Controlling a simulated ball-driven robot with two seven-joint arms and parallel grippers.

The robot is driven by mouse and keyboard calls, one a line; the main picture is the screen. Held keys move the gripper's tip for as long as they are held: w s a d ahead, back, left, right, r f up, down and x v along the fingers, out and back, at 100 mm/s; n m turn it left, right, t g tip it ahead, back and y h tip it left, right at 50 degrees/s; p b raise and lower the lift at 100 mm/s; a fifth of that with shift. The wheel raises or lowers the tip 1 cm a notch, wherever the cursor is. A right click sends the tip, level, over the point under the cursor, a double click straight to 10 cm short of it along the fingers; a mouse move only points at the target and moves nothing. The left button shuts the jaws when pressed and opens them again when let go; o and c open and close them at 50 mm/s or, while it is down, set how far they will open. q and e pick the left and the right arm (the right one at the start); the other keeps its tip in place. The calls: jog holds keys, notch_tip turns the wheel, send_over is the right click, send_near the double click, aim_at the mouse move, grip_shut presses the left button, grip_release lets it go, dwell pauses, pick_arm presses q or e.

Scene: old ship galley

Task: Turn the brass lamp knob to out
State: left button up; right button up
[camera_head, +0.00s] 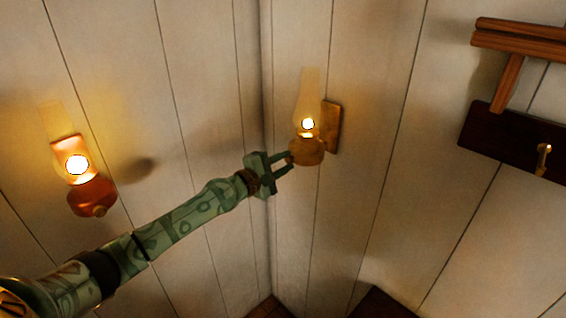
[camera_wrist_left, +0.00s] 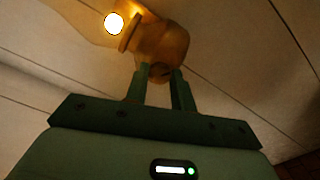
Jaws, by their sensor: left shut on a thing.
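The brass lamp (camera_head: 306,150) hangs on the right-hand wall near the corner, with a glass chimney and a bright flame. In the left wrist view the lamp's brass body (camera_wrist_left: 163,45) is at the top, with its flame lit at upper left. My left gripper (camera_head: 288,159) reaches the near side of this lamp. In the left wrist view the left gripper (camera_wrist_left: 160,75) is shut on the lamp's knob (camera_wrist_left: 160,71), which is partly hidden between the fingers. I cannot read the knob's setting. My right gripper is not in view.
A copper-red lamp (camera_head: 92,195) with its own knob, also lit, hangs on the left wall above my left arm. A dark board with a brass hook (camera_head: 543,158) and a wooden rack (camera_head: 520,40) are on the right wall. The wall between is bare.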

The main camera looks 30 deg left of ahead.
pick_arm(q)
jog(key=n, duration=0.3)
jog(key=shift+n+p, duration=0.3)
jog(key=shift+n, duration=0.1)
jog(key=n, duration=0.3)
jog(key=shift+n+p, duration=0.3)
jog(key=shift+p, duration=0.1)
jog(key=n+p, duration=0.1)
jog(key=n, duration=0.2)
jog(key=shift+n, duration=0.3)
jog(key=n+p, duration=0.1)
jog(key=n, duration=0.2)
jog(key=shift+n, duration=0.3)
jog(key=n+p, duration=0.2)
jog(key=n, duration=0.3)
jog(key=shift+f, duration=0.1)
jog(key=n+p, duration=0.1)
jog(key=n, duration=0.4)
jog(key=shift+f, duration=0.1)
jog(key=shift+n, duration=0.4)
jog(key=o, duration=0.8)
jog(key=shift+o, duration=1)
